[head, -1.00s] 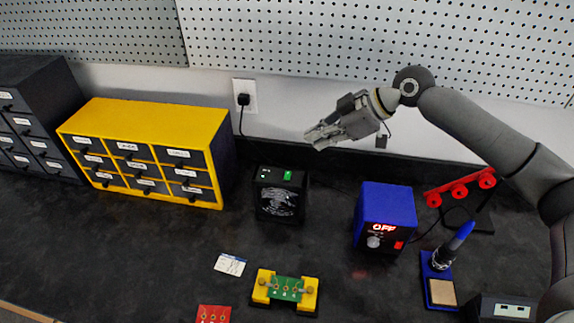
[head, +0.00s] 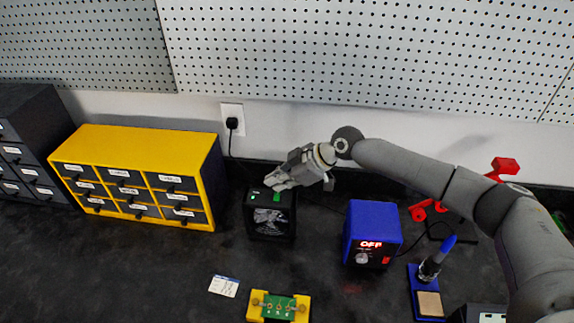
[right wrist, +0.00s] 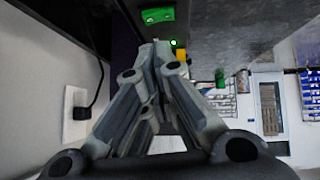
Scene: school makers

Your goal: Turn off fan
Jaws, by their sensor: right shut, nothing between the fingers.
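The fan (head: 270,223) is a small black box with a round grille, standing on the dark bench below the wall outlet. A green switch (head: 277,197) and a small green light sit at its top. My right gripper (head: 271,183) is shut and empty, its fingertips at the fan's top, close to the switch. In the right wrist view the shut fingertips (right wrist: 158,50) lie near the lit green light (right wrist: 173,42), with the green switch (right wrist: 158,15) beyond them. Contact cannot be told. My left gripper is not in view.
A yellow drawer cabinet (head: 140,137) stands left of the fan. A blue power unit (head: 374,217) reading OFF stands to its right, near a soldering iron stand (head: 428,303). A black plug (head: 232,123) is in the wall outlet. A green circuit board (head: 278,307) sits in front.

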